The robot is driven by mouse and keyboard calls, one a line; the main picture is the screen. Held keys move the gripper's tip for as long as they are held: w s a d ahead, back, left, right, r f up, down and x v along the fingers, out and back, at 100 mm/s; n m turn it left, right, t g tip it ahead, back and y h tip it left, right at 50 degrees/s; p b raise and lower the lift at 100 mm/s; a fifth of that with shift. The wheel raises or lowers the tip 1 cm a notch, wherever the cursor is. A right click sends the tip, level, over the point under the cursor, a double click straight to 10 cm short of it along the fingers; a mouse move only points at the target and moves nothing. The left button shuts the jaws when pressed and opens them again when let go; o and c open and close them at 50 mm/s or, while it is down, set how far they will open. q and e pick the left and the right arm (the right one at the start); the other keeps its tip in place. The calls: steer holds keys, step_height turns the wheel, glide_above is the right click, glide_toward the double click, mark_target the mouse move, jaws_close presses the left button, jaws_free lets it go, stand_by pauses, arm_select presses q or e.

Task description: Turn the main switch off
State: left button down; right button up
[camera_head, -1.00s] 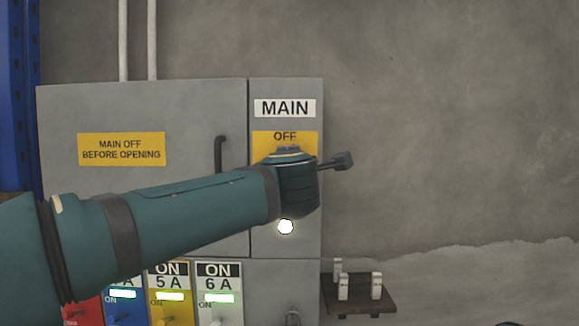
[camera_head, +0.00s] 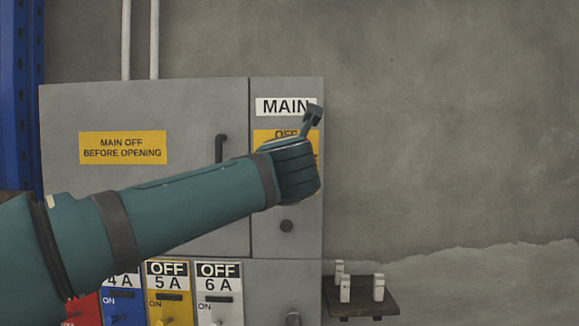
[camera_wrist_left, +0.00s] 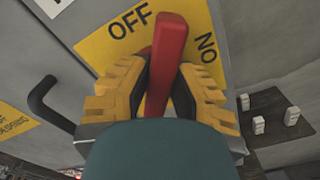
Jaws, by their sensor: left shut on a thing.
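The main switch handle is a red lever (camera_wrist_left: 166,45) on a yellow plate (camera_wrist_left: 112,40) marked OFF and ON in the left wrist view. My left gripper (camera_wrist_left: 163,70) is shut on it, one yellow finger on each side. The lever's top end lies between the two words, its tip leaning toward the right. In the head view the MAIN label (camera_head: 283,106) is above the yellow plate (camera_head: 262,135), while my left wrist covers the lever and the fingers. The lamp (camera_head: 286,226) below is dark. My right gripper is not in view.
The grey cabinet door (camera_head: 190,110) has a dark handle (camera_head: 221,148). Below are coloured breakers, with OFF over the yellow one (camera_head: 168,298) and the white one (camera_head: 218,300). A small shelf (camera_head: 358,306) with white pieces is at right. The wall right of the cabinet is clear.

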arm_select(q)
steer(key=n, duration=0.1)
steer(key=n+b, duration=0.1)
steer(key=n, duration=0.2)
steer(key=shift+a+r+b, duration=0.1)
steer(key=shift+a+b, duration=0.15)
steer(key=shift+b, duration=0.15)
steer(key=shift+a+r+n+b, duration=0.1)
steer(key=shift+n+b, duration=0.5)
steer(key=shift+n, duration=1)
steer(key=c, duration=0.8)
jaws_free()
steer(key=shift+s, duration=0.1)
steer(key=s, duration=1.1)
steer(key=shift+s, duration=0.4)
